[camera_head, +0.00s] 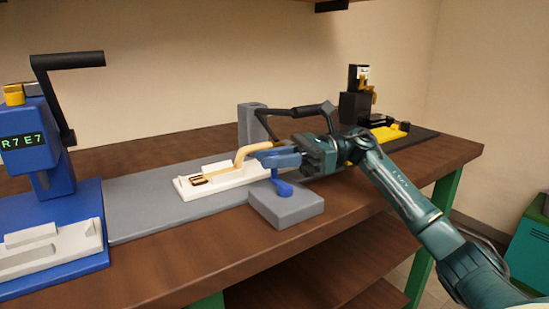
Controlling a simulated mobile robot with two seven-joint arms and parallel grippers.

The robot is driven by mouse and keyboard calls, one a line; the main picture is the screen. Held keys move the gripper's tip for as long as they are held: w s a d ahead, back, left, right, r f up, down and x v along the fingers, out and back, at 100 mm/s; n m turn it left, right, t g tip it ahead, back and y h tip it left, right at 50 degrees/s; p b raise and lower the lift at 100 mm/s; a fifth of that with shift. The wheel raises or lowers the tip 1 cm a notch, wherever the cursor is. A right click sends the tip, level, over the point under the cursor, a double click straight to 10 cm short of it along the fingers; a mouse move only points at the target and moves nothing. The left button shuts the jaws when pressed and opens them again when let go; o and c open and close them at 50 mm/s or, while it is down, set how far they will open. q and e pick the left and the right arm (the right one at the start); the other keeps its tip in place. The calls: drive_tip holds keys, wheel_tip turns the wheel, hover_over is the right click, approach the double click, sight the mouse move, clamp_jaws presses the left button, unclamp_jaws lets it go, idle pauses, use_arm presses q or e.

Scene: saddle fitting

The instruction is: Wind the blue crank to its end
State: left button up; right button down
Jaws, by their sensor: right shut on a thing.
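The blue crank (282,188) stands on a grey block (290,208) at the front edge of the bench. Its lower arm shows; its upper part is hidden behind my right gripper's fingers. My right gripper (268,155) comes in from the right, lies level over the grey block and is shut at the top of the crank. The exact grip on the crank's handle is partly hidden. My left gripper is not in view.
A white fixture (228,178) with a cream curved arm (258,148) lies close to the left of my right gripper. A black lever (300,110) rises behind it. A blue press (45,135) stands at left, a black and yellow device (357,105) at the back right.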

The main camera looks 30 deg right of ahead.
drive_tip(key=c, duration=1.3)
unclamp_jaws()
drive_tip(key=d, duration=0.4)
drive_tip(key=s+d, duration=0.1)
drive_tip(key=d, duration=0.3)
drive_tip(key=s+d, duration=0.1)
drive_tip(key=d, duration=0.4)
drive_tip(key=shift+s+p, duration=0.1)
drive_tip(key=shift+p, duration=0.2)
